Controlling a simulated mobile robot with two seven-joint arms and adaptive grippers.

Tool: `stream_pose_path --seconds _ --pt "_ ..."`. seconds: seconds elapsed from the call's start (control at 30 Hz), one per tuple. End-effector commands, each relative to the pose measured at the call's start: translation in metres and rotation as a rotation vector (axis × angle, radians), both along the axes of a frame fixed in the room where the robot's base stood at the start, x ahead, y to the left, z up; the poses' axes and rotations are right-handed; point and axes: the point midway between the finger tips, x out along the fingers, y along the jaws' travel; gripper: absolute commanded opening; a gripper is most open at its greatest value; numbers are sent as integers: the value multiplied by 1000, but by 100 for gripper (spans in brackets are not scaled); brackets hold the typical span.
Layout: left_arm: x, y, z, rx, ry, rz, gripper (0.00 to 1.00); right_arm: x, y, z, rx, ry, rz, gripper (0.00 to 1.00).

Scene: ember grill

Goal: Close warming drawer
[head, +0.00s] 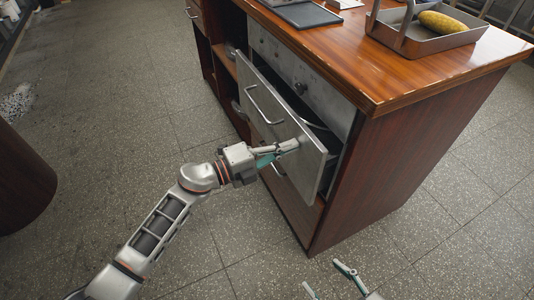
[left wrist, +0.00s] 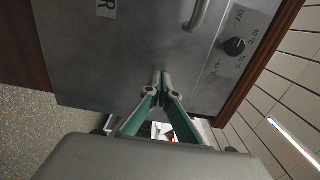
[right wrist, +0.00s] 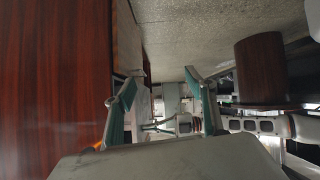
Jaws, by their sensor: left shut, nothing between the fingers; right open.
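The warming drawer (head: 285,130) is a grey metal front with a bar handle (head: 262,106), set in a wooden counter. In the head view it stands partly open, with a dark gap behind its top and right edges. My left gripper (head: 292,146) is shut and empty, its fingertips at the right part of the drawer front, below and right of the handle. In the left wrist view its closed fingertips (left wrist: 161,76) are against or very near the grey front (left wrist: 130,60); contact is unclear. My right gripper (head: 330,280) is open and empty, low over the floor near the counter's side.
The wooden counter (head: 390,160) carries a metal tray (head: 430,42) with a yellow item and a dark flat board (head: 300,14). A grey panel with knobs (head: 300,75) is behind the drawer front. A brown round object (head: 20,180) stands at left. Tiled floor between is clear.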

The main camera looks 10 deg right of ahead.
Motion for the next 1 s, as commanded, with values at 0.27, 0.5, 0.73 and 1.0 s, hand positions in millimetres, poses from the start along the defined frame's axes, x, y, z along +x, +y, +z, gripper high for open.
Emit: stream_pose_path --seconds 0.27,0.5,0.73,1.0 --pt "9 -36 -2 -1 3 -1 0 6 6 7 24 -17 -4 56" --pt "12 -45 -1 0 0 1 0 10 7 11 29 -28 -4 56" --pt "12 -46 0 -1 -1 1 0 11 8 11 31 -30 -5 56" --pt "13 -42 2 0 -3 2 0 12 8 12 30 -33 -4 56"
